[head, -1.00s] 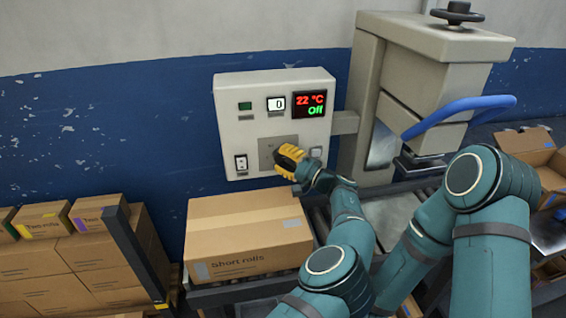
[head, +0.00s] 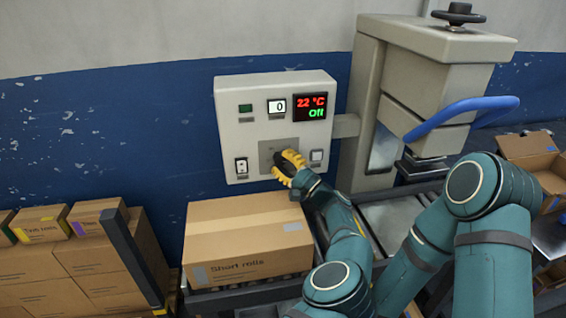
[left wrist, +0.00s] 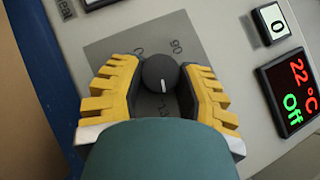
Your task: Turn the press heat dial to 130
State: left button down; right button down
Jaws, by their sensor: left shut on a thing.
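The press heat dial (left wrist: 160,73) is a dark round knob with a white pointer line, on a grey plate (left wrist: 105,50) of the control panel (head: 228,130). In the left wrist view its pointer line faces the bottom of the picture; a "90" and a "0" are printed around it, and other marks are partly hidden. My left gripper (left wrist: 162,85), with yellow ridged fingers, is shut on the dial. In the head view the left gripper (head: 287,165) covers most of the dial. The display (head: 310,107) reads 22 °C and Off. My right gripper is not in view.
A white rocker switch (head: 241,166) and a small square button (head: 317,156) flank the dial plate. The press (head: 375,100) with a blue handle (head: 465,112) stands to the right. A "Short rolls" carton (head: 245,235) sits below the panel.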

pick_arm(q)
jog(key=shift+a+r, duration=0.1)
jog(key=shift+r, duration=0.05)
jog(key=c, duration=0.5)
grip_release()
jog(key=shift+c, duration=0.2)
